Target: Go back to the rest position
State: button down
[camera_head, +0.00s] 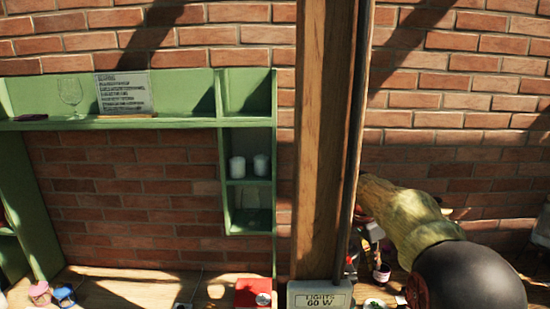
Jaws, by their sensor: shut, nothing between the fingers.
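I cannot make out my gripper in the head view. A large rounded black shape (470,277) and a rough olive-yellow shape (408,215) fill the lower right. They may be parts of my own arm, but I cannot tell. Small dark and grey shapes show just left of the olive one, too small and shaded to read. The fingertips are not discernible.
A wooden post (322,130) stands upright in the middle, with a "LIGHTS 60 W" box (320,296) at its foot. A green shelf (150,124) holds a wine glass (71,91), a sign (124,93) and two white cups. A red box (250,288) sits below.

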jog(key=s+a+f+n+t+y+b, duration=0.1)
jog(key=s+n, duration=0.4)
jog(key=s, duration=0.7)
jog(key=s+a+f+n+t+y+b, duration=0.1)
jog(key=s+a+n+b, duration=0.4)
jog(key=s, duration=0.7)
jog(key=s+a+f+n+t+y+b, duration=0.1)
jog(key=s+a+f+n+t+b, duration=0.2)
jog(key=s, duration=0.9)
jog(key=shift+a+f+n+t+y, duration=0.3)
jog(key=shift+a+n, duration=0.5)
jog(key=shift+n, duration=0.1)
